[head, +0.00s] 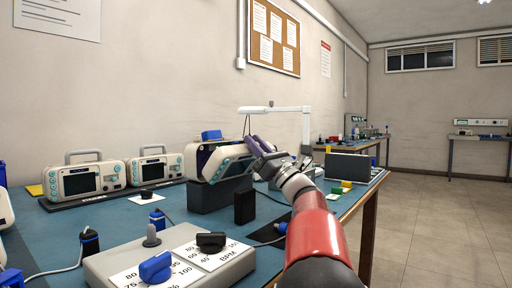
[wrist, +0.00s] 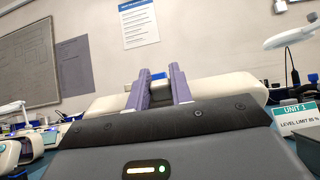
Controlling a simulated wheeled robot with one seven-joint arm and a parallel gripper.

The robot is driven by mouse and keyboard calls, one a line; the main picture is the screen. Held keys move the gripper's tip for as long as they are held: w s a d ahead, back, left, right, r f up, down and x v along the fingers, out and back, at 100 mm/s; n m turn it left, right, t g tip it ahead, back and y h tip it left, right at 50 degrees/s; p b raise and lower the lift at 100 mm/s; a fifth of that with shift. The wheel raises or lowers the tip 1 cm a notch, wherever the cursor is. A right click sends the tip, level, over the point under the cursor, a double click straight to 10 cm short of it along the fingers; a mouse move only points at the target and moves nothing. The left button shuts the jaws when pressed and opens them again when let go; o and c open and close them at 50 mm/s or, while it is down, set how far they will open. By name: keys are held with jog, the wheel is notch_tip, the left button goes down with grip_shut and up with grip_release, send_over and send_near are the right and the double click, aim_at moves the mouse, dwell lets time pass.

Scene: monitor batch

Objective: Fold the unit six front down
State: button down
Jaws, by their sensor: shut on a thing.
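A cream monitor unit (head: 203,163) sits on a dark block on the blue bench in the head view. Its front (head: 232,168), with a dark screen, is tilted and faces down to the right. No number is legible on it. My gripper (head: 249,143) is at the upper right edge of this front, its purple fingers on it. In the wrist view, the two fingers (wrist: 160,88) reach a long cream part (wrist: 225,88) of the unit, with a blue piece beyond. The exact grip between the fingertips is hidden.
Two more monitors (head: 84,180) (head: 155,169) stand to the left. A grey control box (head: 170,262) with knobs is in front, beside a small black block (head: 244,206). Open floor lies right of the bench.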

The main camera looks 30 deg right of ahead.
dwell(0.3)
jog(key=c, duration=1.2)
grip_release()
jog(key=shift+c, duration=0.2)
jog(key=shift+s+d+f, duration=0.1)
jog(key=shift+s+f, duration=0.1)
jog(key=shift+s, duration=0.05)
jog(key=s+d, duration=0.4)
jog(key=s, duration=0.7)
jog(key=shift+s+d+f+p, duration=0.15)
jog(key=shift+s+f+p, duration=0.05)
jog(key=shift+s+p, duration=0.15)
